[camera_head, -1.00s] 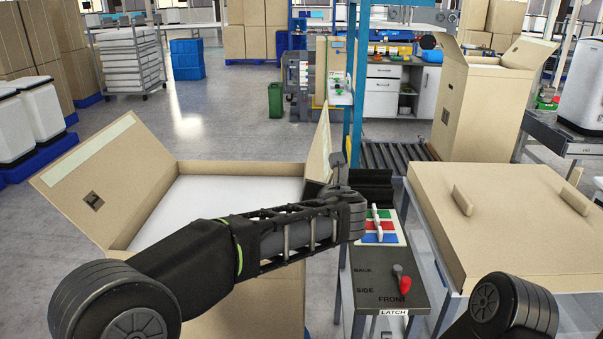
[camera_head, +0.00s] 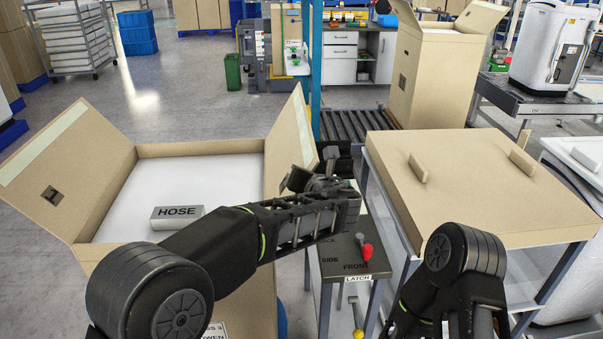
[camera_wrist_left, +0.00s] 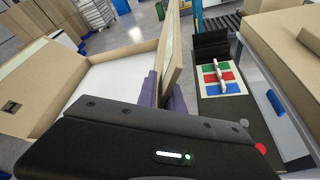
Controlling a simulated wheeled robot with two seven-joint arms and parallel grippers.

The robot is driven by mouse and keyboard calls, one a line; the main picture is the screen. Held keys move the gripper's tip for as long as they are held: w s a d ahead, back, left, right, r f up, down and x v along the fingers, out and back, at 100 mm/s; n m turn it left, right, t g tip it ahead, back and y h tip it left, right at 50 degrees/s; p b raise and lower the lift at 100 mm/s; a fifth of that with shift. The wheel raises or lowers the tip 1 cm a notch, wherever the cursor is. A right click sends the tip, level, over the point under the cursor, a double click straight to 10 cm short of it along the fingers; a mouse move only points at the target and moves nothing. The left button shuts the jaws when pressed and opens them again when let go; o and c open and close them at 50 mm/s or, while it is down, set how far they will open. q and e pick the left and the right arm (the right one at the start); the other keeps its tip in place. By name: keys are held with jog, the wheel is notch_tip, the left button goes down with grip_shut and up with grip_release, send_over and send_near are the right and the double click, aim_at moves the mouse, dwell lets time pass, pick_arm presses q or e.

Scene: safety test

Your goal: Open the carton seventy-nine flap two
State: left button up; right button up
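The beige carton (camera_head: 205,148) stands open at left, with white contents and a grey block marked HOSE (camera_head: 178,217) inside. Its left flap (camera_head: 68,180) leans outward. Its right flap (camera_head: 290,142) stands up steeply, and shows nearly edge-on in the left wrist view (camera_wrist_left: 172,55). My left gripper (camera_head: 312,172) is at this right flap. In the left wrist view its purple fingers (camera_wrist_left: 164,95) are on either side of the flap and look apart; contact is unclear. My right arm is at lower right, its gripper out of view. No carton number is readable.
A dark stand with a LATCH label (camera_head: 357,279) and a red knob is right of the carton. A coloured panel (camera_wrist_left: 221,78) lies on it. Open floor lies behind the left carton.

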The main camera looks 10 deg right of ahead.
pick_arm(q)
jog(key=o, duration=0.3)
jog(key=shift+r, duration=0.1)
jog(key=shift+s, duration=0.1)
jog(key=b+v, duration=0.2)
jog(key=v, duration=0.5)
jog(key=shift+s+r, duration=0.1)
jog(key=shift+s, duration=0.2)
jog(key=shift+d, duration=0.1)
